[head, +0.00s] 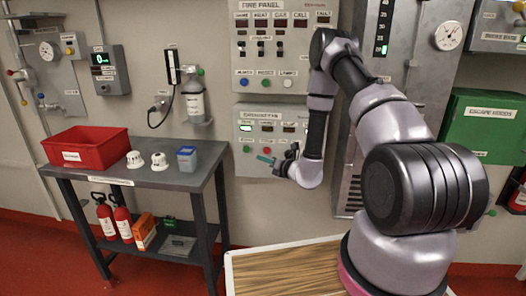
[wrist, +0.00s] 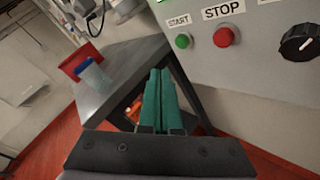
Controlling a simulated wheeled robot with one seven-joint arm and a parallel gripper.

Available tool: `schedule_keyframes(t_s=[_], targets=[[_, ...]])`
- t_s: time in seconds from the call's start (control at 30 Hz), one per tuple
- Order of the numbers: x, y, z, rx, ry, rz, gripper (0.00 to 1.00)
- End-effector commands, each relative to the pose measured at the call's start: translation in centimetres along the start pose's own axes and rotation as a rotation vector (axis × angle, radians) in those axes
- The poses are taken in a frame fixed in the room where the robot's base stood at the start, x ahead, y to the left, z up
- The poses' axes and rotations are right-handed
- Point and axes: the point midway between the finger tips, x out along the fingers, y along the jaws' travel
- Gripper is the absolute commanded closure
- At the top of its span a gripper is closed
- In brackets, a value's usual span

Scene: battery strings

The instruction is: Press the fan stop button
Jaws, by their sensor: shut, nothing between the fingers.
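The fan control panel (head: 243,138) is a light grey box on the wall, below the fire panel. In the wrist view its red button (wrist: 224,36) sits under the label STOP, and a green button (wrist: 183,41) sits under START to its left. A black knob (wrist: 299,44) is to the right. My gripper (head: 262,158) is in front of the panel's lower part. Its green fingers (wrist: 160,85) are shut together and empty. In the wrist view the fingertips are below and left of the red button, apart from it.
A grey table (head: 190,176) stands left of the panel. It carries a red bin (head: 85,150), two white detectors and a blue container (head: 187,157). Fire extinguishers (head: 113,220) stand on its lower shelf. A wood-topped surface (head: 285,272) lies below my arm.

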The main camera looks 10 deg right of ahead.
Motion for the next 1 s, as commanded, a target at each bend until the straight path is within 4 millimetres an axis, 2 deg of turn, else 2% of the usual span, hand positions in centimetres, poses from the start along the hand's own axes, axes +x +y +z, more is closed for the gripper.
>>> schedule_keyframes(t_s=[0.1, 0.2, 0.53, 0.77, 1.0], targets=[[-0.4, -1.9, -1.4, 0.033, -0.015, -0.055, 1.0], [-0.5, -2.6, -1.8, 0.045, -0.021, -0.076, 1.0], [-0.6, -2.7, -1.9, 0.046, -0.023, -0.081, 1.0], [0.2, -3.3, -1.3, 0.044, -0.024, -0.08, 1.0], [2.3, -5.2, 0.4, 0.043, -0.025, -0.079, 1.0]])
